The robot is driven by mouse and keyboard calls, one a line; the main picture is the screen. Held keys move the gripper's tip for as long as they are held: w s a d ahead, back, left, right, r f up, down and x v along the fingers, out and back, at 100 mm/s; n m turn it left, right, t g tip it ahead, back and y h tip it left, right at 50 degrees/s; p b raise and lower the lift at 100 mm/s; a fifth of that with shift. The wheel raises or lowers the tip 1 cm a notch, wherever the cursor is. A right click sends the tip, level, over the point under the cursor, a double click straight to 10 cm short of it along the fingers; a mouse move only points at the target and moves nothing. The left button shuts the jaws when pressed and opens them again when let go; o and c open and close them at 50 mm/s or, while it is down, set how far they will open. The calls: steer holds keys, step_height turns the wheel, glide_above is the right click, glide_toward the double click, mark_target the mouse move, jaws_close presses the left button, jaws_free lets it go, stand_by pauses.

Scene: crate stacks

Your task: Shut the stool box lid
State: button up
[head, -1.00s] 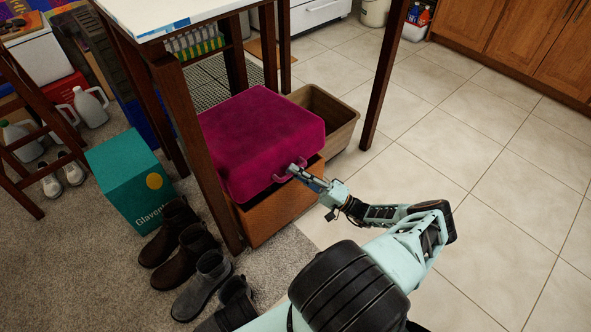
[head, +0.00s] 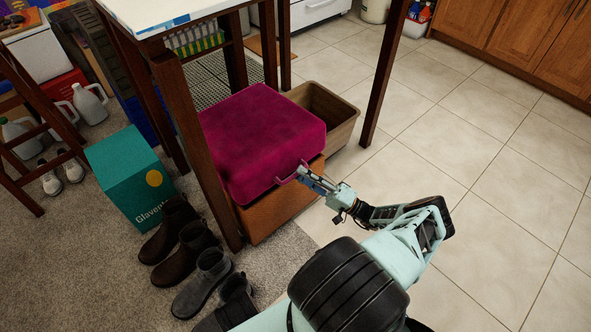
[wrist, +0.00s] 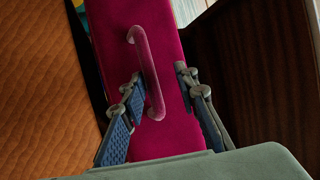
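The stool box has a brown leather-like body (head: 282,208) and a thick magenta padded lid (head: 262,135), under the table. The lid lies over the body and looks nearly level; a narrow dark strip shows between lid and body in the wrist view. A magenta handle (wrist: 147,72) is on the lid's front face. My gripper (head: 302,172) is at the handle. In the wrist view its fingers (wrist: 160,90) are apart, with the handle's lower end between them, closer to the left finger. I cannot tell whether that finger touches it.
A table leg (head: 195,140) stands close at the box's left. An open tan bin (head: 340,125) is behind it at the right. A teal carton (head: 130,175) and several boots (head: 203,280) are at the left. The tiled floor (head: 490,230) at the right is clear.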

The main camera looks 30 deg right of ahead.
steer(key=shift+v, duration=2.1)
steer(key=shift+r, duration=0.25)
